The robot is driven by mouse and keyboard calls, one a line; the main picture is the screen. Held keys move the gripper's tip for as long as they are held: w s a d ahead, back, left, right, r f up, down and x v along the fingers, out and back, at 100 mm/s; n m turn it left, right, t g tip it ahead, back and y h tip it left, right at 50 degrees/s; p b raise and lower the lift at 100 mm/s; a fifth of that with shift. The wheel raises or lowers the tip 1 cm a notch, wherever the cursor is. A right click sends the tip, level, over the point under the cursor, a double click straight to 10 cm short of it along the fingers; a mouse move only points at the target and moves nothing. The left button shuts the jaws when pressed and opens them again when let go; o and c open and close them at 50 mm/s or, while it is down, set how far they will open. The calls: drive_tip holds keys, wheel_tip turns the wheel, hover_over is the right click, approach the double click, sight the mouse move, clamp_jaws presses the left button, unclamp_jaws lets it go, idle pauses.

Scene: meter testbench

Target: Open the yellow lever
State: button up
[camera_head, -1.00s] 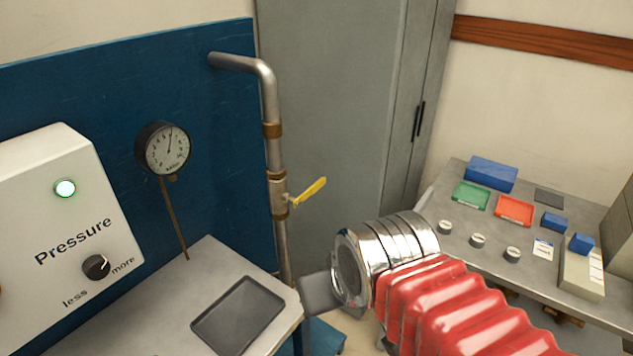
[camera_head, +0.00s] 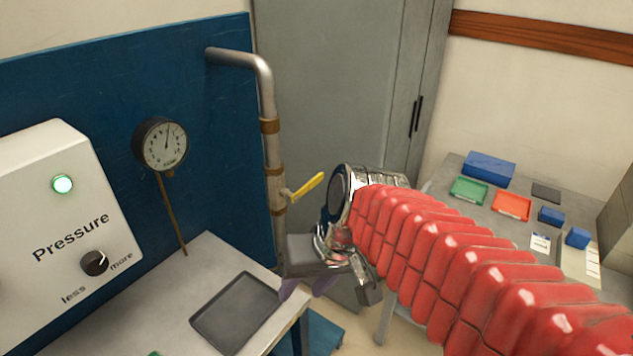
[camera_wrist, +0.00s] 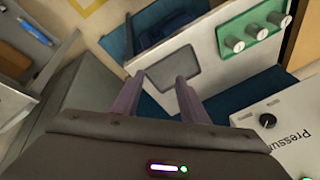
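The yellow lever (camera_head: 308,187) sits on a valve on the upright metal pipe (camera_head: 271,150) in the head view. It slants up and to the right from the valve body. My gripper (camera_head: 308,288) is below the lever in this view, apart from it, close to the lower pipe. In the wrist view my gripper (camera_wrist: 160,80) has its two purple-grey fingers apart with nothing between them. The lever does not show in the wrist view.
A pressure gauge (camera_head: 161,146) hangs at the blue panel (camera_head: 95,90). The white Pressure box (camera_head: 60,220) and a dark tray (camera_head: 238,312) are on the left table. A grey cabinet (camera_head: 330,90) stands behind the pipe. A right table holds green, red and blue items.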

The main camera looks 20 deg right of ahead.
drive_tip(key=w+f+m+y, duration=0.2)
drive_tip(key=w+y, duration=0.2)
drive_tip(key=w, duration=0.5)
drive_tip(key=m+t+y, duration=0.3)
drive_tip(key=m+t, duration=0.5)
drive_tip(key=t, duration=0.4)
approach(317, 182)
drive_tip(key=v, duration=0.3)
drive_tip(key=shift+w+d+r, duration=0.1)
drive_tip(key=shift+d+r, duration=0.1)
drive_tip(key=shift+w+a, duration=0.1)
drive_tip(key=shift+a, duration=0.05)
drive_tip(key=x, duration=1.3)
drive_tip(key=shift+w+a+f, duration=0.15)
drive_tip(key=shift+a+f, duration=0.05)
drive_tip(key=shift+c, duration=0.2)
